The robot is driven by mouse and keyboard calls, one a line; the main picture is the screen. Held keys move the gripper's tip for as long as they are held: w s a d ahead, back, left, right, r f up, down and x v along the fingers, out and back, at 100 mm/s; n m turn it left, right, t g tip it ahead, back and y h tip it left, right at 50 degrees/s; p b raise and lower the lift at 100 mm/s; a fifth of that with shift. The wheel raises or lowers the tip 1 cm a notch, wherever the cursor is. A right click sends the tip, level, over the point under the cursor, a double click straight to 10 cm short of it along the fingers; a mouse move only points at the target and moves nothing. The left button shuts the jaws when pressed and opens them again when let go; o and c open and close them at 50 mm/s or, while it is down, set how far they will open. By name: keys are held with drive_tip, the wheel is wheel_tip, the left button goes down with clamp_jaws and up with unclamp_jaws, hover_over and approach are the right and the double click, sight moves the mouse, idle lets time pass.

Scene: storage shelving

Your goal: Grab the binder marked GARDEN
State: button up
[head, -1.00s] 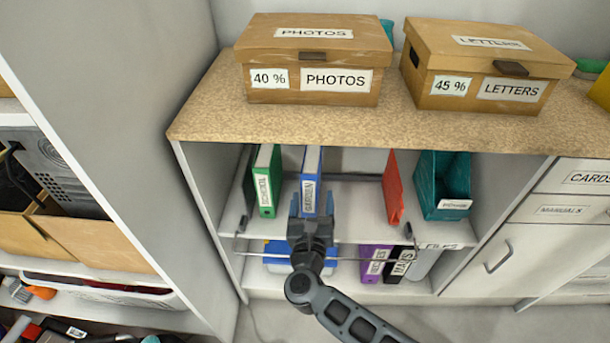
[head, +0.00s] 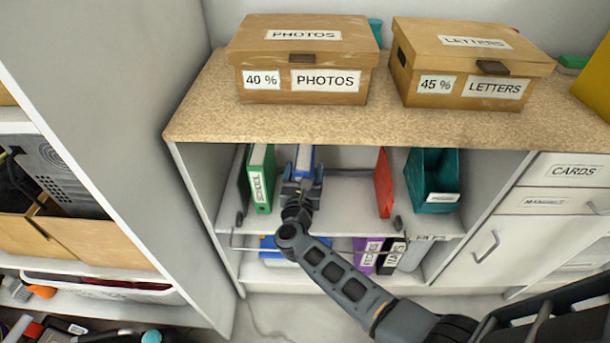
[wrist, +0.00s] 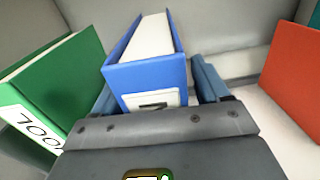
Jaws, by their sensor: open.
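The blue GARDEN binder (head: 304,158) stands upright on the upper shelf of the open cabinet, its lower part and label hidden behind my gripper in the head view. In the wrist view the blue binder (wrist: 150,70) stands straight ahead, with only the top of its label showing. My gripper (head: 302,180) is open at the binder's spine. In the wrist view its fingers (wrist: 157,92) reach along the binder's left and right sides. I cannot tell whether they touch it.
The green SCHOOL binder (head: 262,180) stands close on the left. A red binder (head: 384,183) and a teal file holder (head: 433,180) stand to the right, with free shelf between. A wire rail (head: 245,248) runs low along the front. PHOTOS (head: 305,60) and LETTERS (head: 470,65) boxes sit on top.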

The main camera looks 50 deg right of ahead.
drive_tip(key=shift+c, duration=0.4)
clamp_jaws()
idle(0.4)
